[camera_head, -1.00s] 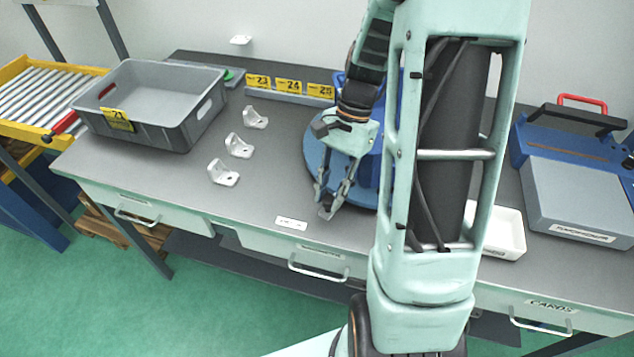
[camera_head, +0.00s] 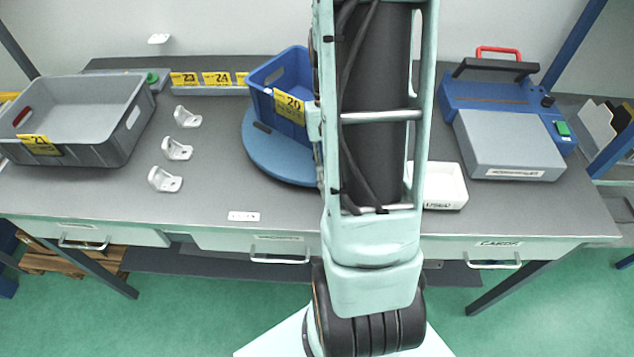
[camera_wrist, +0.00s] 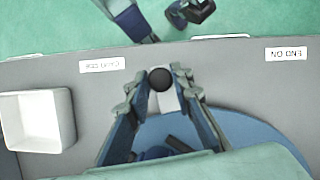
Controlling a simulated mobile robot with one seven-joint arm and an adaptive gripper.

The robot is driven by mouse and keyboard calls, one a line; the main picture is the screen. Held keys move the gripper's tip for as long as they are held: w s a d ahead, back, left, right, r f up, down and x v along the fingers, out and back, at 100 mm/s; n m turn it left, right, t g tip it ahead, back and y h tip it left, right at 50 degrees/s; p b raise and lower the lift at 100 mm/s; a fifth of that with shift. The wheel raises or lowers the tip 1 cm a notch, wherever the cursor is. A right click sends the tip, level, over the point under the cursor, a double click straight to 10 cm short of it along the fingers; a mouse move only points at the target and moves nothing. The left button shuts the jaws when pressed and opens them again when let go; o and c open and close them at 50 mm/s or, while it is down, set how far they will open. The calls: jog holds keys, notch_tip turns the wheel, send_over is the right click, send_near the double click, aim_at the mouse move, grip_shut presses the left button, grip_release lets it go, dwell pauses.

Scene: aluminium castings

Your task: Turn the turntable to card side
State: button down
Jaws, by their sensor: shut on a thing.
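The turntable (camera_head: 262,158) is a round blue disc on the bench, partly hidden by my arm in the head view. A blue crate (camera_head: 275,88) with a yellow label 20 stands on it. In the wrist view, part of the blue disc (camera_wrist: 255,135) shows at lower right. My gripper (camera_wrist: 163,84) has its two fingers on either side of a round black knob (camera_wrist: 160,78) near the disc's edge, and is shut on it. In the head view my gripper is hidden behind my arm.
A grey crate (camera_head: 128,142) stands at the left, with several white brackets (camera_head: 177,149) beside it. A white tray (camera_head: 445,187) lies right of my arm and shows in the wrist view. A blue and grey machine (camera_head: 510,140) stands at the right.

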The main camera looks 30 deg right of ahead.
jog(key=d+n, duration=0.2)
jog(key=d, duration=0.2)
jog(key=s+d+n+h, duration=0.1)
jog(key=d, duration=0.3)
jog(key=s+d+n+h, duration=0.1)
jog(key=d+n, duration=0.1)
jog(key=d, duration=0.2)
jog(key=shift+s+n+p, duration=0.15)
jog(key=shift+n+p, duration=0.15)
jog(key=shift+w+d+n+h, duration=0.1)
jog(key=shift+d+n+h, duration=0.2)
jog(key=shift+d, duration=0.45)
jog(key=shift+w+d+n+h, duration=0.1)
jog(key=shift+d+n, duration=0.3)
jog(key=shift+d, duration=0.35)
jog(key=shift+d+r, duration=0.1)
jog(key=c, duration=1.7)
grip_release()
jog(key=v, duration=1.2)
jog(key=shift+w, duration=0.1)
